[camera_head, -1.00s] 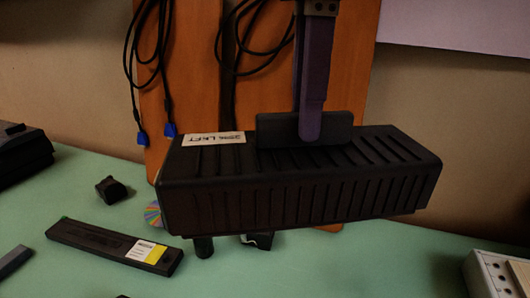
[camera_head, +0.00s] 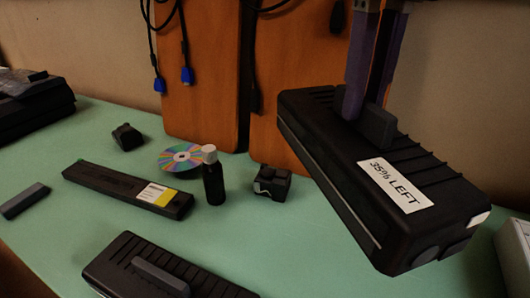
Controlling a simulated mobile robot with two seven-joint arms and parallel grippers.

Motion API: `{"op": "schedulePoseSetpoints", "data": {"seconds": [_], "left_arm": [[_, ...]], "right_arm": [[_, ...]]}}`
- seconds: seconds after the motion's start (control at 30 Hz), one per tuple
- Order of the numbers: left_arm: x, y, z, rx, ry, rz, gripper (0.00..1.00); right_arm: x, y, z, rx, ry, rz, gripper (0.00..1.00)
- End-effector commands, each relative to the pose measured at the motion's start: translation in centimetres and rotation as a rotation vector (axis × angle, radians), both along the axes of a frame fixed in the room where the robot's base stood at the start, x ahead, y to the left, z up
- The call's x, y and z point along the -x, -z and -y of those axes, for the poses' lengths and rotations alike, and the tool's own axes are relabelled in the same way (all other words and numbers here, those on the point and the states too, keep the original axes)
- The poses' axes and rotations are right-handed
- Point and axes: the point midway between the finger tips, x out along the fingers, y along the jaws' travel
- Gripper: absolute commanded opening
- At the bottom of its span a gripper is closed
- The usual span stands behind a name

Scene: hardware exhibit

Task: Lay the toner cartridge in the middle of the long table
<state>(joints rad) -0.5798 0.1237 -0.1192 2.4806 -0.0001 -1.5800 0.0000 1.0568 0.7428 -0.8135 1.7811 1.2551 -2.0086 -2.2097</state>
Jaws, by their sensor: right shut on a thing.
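The toner cartridge (camera_head: 335,165) is a large black ribbed block with a white "35% LEFT" label and a raised grip tab on top. My right gripper (camera_head: 369,112) comes down from above and is shut on this tab. The cartridge hangs on the right of the view, its labelled end toward me, and looks to be above the table. The long table (camera_head: 235,235) has a pale green top. My left gripper is not in view.
A similar black ribbed block (camera_head: 215,284) lies at the front edge. A long black cartridge with a yellow label (camera_head: 105,180), a disc (camera_head: 180,157), a dark bottle (camera_head: 213,182) and a small black block (camera_head: 272,181) stand or lie around the middle. Orange boards (camera_head: 205,80) lean behind.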

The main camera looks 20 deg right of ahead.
Motion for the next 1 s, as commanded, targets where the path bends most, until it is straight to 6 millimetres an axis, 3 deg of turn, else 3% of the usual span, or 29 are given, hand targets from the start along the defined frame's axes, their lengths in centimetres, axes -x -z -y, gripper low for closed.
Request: {"op": "schedulePoseSetpoints", "data": {"seconds": [0.17,0.6,1.0], "left_arm": [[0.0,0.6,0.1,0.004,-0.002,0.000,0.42],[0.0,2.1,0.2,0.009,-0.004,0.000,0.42],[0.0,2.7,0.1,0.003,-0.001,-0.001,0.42]], "right_arm": [[0.0,2.4,0.1,0.000,-0.031,-0.003,0.00],[0.0,13.6,0.0,-0.001,-0.029,-0.001,0.00],[0.0,17.4,0.1,0.000,-0.030,0.000,0.00]]}}
